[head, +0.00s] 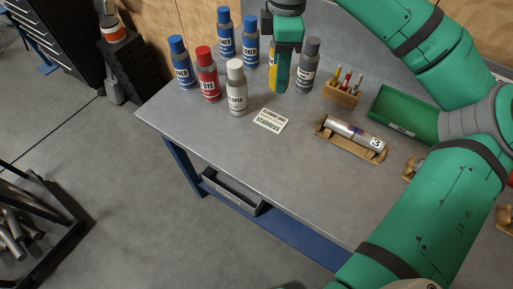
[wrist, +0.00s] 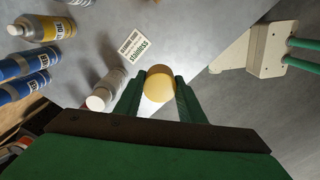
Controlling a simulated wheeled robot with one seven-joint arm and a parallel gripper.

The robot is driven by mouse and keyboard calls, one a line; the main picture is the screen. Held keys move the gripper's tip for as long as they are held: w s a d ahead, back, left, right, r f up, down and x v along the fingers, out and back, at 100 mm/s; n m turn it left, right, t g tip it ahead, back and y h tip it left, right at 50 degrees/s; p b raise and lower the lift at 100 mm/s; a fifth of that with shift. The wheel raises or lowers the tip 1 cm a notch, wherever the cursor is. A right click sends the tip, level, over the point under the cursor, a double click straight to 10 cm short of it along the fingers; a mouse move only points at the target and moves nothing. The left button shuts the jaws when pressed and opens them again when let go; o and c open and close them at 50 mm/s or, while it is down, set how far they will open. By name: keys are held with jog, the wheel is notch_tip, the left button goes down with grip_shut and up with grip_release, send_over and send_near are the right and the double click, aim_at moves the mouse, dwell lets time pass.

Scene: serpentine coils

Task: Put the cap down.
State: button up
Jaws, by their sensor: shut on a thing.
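My gripper (wrist: 160,88) is shut on a round, pale yellow cap (wrist: 158,84), seen end-on between the green fingertips in the wrist view. In the head view my gripper (head: 284,75) hangs above the workbench (head: 260,165) among the cans, and I cannot make out the cap there. The height of the cap above the bench is unclear.
Beside the card (head: 270,121) stand a white-capped can (head: 236,88), a red can (head: 207,75), several blue cans (head: 180,62) and a grey can (head: 308,66). A yellow can (head: 273,66) is partly hidden by my gripper. A cradled cylinder (head: 353,135) and green tray (head: 400,113) lie right. The front bench area is clear.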

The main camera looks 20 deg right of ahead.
jog(key=s+a+f+n, duration=1.1)
jog(key=s+a+f, duration=0.1)
jog(key=s+a, duration=0.2)
send_over(259, 156)
jog(key=s, duration=0.1)
jog(key=f, duration=0.5)
jog(key=a+f, duration=0.1)
jog(key=f, duration=0.2)
jog(key=shift+f, duration=0.2)
jog(key=shift+w+d+f, duration=0.35)
jog(key=shift+f, duration=0.25)
jog(key=shift+w+d+f, duration=0.1)
jog(key=shift+w+f, duration=0.05)
jog(key=shift+f, duration=1.55)
jog(key=shift+f, duration=0.2)
jog(key=o, duration=1)
